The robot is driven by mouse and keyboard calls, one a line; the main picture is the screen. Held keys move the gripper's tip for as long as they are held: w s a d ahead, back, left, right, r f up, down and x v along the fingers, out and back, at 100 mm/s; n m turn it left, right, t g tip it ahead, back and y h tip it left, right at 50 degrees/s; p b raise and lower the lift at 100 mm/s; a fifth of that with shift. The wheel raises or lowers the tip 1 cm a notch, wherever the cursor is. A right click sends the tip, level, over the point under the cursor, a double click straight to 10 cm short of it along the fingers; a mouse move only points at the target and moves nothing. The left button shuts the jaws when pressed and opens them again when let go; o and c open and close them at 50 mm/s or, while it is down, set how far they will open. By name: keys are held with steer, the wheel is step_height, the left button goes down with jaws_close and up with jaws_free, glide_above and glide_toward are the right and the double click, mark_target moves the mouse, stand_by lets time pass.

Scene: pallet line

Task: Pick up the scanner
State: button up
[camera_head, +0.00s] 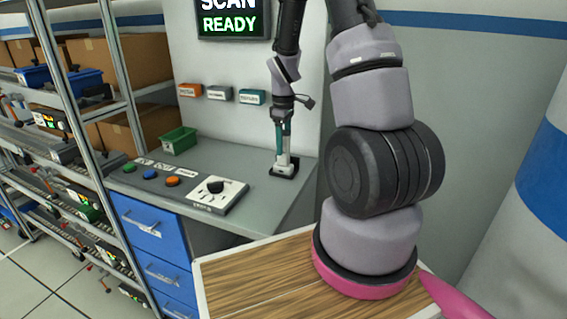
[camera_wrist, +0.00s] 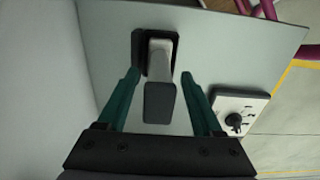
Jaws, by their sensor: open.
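The scanner (camera_wrist: 160,102), with a pale body and a dark end facing the camera, stands in a black holder (camera_wrist: 138,48) on the grey bench in the wrist view. In the head view the scanner (camera_head: 283,160) shows as a small pale shape above its holder (camera_head: 284,171). My gripper (camera_wrist: 160,75) is open, with one teal finger on each side of the scanner and a visible gap to both. In the head view my gripper (camera_head: 283,148) points down over the scanner and hides its upper part.
A control panel (camera_head: 217,195) with a black knob sits on the bench left of the scanner, near coloured buttons (camera_head: 151,173) and a green bin (camera_head: 179,140). Small labelled boxes (camera_head: 220,94) hang on the wall behind. A loaded shelf rack (camera_head: 60,90) stands at left.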

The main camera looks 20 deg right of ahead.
mark_target(284, 151)
steer(key=shift+w+f, duration=0.15)
steer(key=shift+f, duration=1.4)
jaws_close()
steer(key=shift+r, duration=0.15)
